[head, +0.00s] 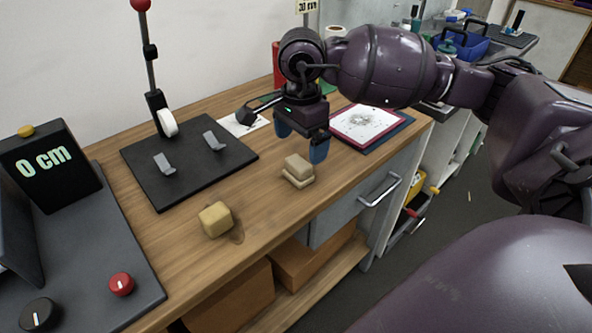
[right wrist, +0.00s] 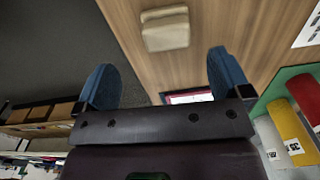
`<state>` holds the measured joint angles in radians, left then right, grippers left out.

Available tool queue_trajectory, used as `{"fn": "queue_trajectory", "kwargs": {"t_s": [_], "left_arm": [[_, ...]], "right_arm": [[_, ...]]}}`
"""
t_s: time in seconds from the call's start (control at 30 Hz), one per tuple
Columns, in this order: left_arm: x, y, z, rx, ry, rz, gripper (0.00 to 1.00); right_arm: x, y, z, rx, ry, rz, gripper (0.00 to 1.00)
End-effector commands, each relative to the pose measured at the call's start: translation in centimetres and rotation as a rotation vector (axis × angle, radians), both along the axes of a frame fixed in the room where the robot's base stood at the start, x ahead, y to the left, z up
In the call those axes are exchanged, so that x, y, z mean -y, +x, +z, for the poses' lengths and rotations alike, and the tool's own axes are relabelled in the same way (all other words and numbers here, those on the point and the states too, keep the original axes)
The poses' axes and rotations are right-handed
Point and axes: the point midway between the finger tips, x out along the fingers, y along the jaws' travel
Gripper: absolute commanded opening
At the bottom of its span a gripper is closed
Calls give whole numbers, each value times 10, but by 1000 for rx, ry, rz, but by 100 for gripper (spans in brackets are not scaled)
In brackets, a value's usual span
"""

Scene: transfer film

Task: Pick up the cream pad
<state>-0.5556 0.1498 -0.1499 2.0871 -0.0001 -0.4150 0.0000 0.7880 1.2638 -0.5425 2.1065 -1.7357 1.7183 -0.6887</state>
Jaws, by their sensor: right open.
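A cream pad (head: 298,166) lies on the wooden bench near its front edge. It looks like two layers, one on the other. It also shows in the right wrist view (right wrist: 165,30), beyond the gap between the fingers. My right gripper (head: 301,138) has blue fingers and points down above and behind the pad. It is open and empty, apart from the pad; both fingers show in the right wrist view (right wrist: 163,76). My left gripper is not in view.
A yellowish block (head: 215,219) sits by a dark stain on the bench. A black plate (head: 190,160) with grey brackets and a grey console (head: 80,270) with a "0 cm" display stand left. A pink-framed sheet (head: 365,125) lies at the right. Bare wood surrounds the pad.

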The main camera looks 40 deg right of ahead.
Motion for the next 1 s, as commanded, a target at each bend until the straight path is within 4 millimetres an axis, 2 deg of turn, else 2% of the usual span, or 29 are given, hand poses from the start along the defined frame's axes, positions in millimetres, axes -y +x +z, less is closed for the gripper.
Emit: {"fn": "queue_trajectory", "kwargs": {"t_s": [0.1,0.43,0.7,1.0], "left_arm": [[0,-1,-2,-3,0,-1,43],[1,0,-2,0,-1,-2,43],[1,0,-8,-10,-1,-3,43],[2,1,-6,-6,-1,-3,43]], "right_arm": [[0,0,-17,-4,1,0,96],[0,2,-34,-3,3,0,96],[2,7,-71,-5,4,0,96],[3,8,-76,0,3,0,96]]}}
